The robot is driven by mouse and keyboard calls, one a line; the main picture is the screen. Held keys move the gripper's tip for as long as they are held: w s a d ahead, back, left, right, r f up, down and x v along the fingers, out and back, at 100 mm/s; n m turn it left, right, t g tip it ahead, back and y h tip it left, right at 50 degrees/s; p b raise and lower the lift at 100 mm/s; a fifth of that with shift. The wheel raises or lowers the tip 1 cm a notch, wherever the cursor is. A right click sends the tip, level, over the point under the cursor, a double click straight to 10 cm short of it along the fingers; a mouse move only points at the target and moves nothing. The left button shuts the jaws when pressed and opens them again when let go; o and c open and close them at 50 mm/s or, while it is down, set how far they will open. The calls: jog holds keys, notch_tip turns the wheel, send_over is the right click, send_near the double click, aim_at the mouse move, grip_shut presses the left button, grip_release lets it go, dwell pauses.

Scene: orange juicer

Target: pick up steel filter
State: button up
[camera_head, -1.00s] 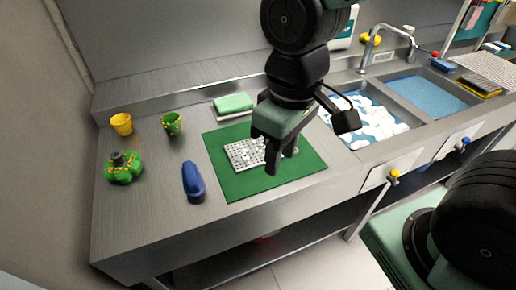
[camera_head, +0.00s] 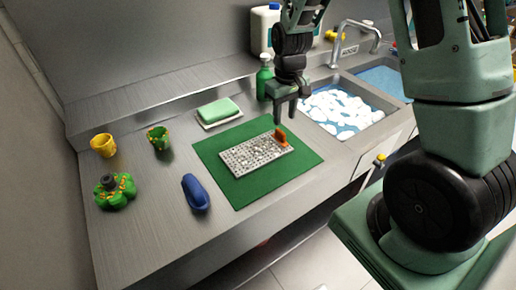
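The steel filter (camera_head: 252,155) is a flat, perforated grey metal plate with an orange handle (camera_head: 281,138) at its right end. It lies flat on the green mat (camera_head: 240,193). My gripper (camera_head: 291,111) points down just above and behind the orange handle, in the upper right of the mat area. Its two fingers are spread apart with nothing between them. One fingertip appears close to the handle in the picture; I cannot tell the height gap. The filter is fully visible.
A green bottle (camera_head: 264,80) and foamy sink (camera_head: 340,114) are near my gripper.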

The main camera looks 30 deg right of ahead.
aim_at(284, 133)
jog(key=shift+d+f+p, duration=0.1)
jog(key=shift+f+p, duration=1)
jog(key=shift+f, duration=2.95)
grip_shut()
